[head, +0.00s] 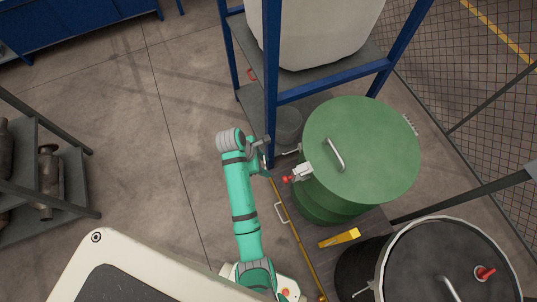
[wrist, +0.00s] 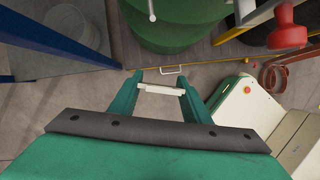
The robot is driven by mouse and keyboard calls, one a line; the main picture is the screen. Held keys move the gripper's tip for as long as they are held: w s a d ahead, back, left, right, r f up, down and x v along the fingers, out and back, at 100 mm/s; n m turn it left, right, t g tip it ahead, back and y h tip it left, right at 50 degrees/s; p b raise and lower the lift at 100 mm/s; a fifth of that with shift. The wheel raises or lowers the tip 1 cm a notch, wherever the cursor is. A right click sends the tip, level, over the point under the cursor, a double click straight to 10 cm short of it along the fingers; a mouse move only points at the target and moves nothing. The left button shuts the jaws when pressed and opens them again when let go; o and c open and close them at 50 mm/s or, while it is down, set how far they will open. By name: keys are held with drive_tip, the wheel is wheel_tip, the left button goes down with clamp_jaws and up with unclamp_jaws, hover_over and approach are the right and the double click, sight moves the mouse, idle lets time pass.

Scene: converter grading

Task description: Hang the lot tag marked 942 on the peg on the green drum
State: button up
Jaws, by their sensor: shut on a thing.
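The green drum (head: 365,145) stands right of my gripper in the head view; its side also shows at the top of the wrist view (wrist: 180,38). A thin metal rod (head: 290,152), which looks like the peg, sticks out from the drum's near side; a rod also shows in the wrist view (wrist: 151,10). My gripper (head: 266,171) is beside the drum, apart from it. In the wrist view its fingers (wrist: 160,90) are shut on a thin white piece (wrist: 160,88), apparently a tag seen edge-on. No number is readable.
A red knob on a white fitting (head: 287,179) juts out near the rod. The blue rack (head: 272,80) stands close behind my gripper. A dark drum (head: 450,255) stands at lower right. A yellow object (head: 340,238) lies between the drums.

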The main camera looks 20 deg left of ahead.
drive_tip(key=w+d+f, duration=0.1)
drive_tip(key=w+d, duration=0.6)
drive_tip(key=shift+w+f, duration=0.2)
drive_tip(key=shift+f, duration=0.2)
idle(1.2)
drive_tip(key=shift+d+f, duration=0.1)
idle(0.5)
drive_tip(key=o, duration=1.1)
drive_tip(key=v, duration=1)
drive_tip(key=shift+r, duration=0.4)
